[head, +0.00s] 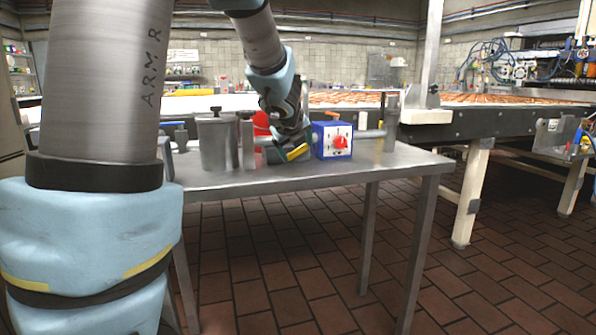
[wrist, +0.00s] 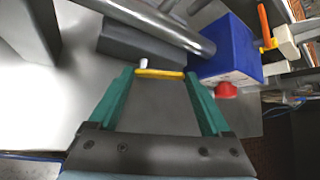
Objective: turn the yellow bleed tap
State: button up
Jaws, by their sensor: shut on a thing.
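The yellow bleed tap (wrist: 160,73) shows in the wrist view as a short yellow bar spanning the gap between my two green fingertips. A pale stem stands just behind its left part. My gripper (wrist: 158,76) is shut on the tap, a finger at each end. In the head view the tap (head: 297,152) is a yellow strip beside my gripper (head: 291,151), low over the steel table, left of the blue box. How far the tap is turned is hard to tell.
The blue box (wrist: 228,50) with a red knob (wrist: 226,90) stands close to my right finger. A grey pipe (wrist: 160,22) runs behind the tap. The steel table (head: 395,162) carries a metal pot (head: 215,145) and a red part (head: 262,122) at the left.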

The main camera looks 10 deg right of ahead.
jog(key=n+h+b, duration=0.1)
jog(key=b, duration=0.3)
jog(key=a+f+t+h+b, duration=0.1)
jog(key=b, duration=0.3)
jog(key=shift+a+n+h+b, duration=0.15)
jog(key=shift+n+h+b, duration=0.2)
jog(key=shift+n+h, duration=0.05)
jog(key=h+b, duration=0.1)
jog(key=b, duration=0.2)
jog(key=n+t+h+b, duration=0.1)
jog(key=b, duration=0.2)
jog(key=shift+s+a+f+n+b, duration=0.1)
jog(key=shift+s+a+n+b, duration=0.05)
jog(key=shift+a+n+b, duration=0.2)
jog(key=b, duration=0.2)
jog(key=n+t+h+b, duration=0.1)
jog(key=b, duration=0.1)
jog(key=shift+a+h, duration=0.2)
jog(key=shift+h, duration=0.1)
jog(key=shift+a+r+n+b, duration=0.1)
jog(key=shift+r+n+b, duration=0.2)
jog(key=shift+b, duration=0.1)
jog(key=o, duration=1.2)
jog(key=shift+c, duration=0.2)
jog(key=shift+r+p, duration=0.1)
jog(key=shift+p, duration=0.2)
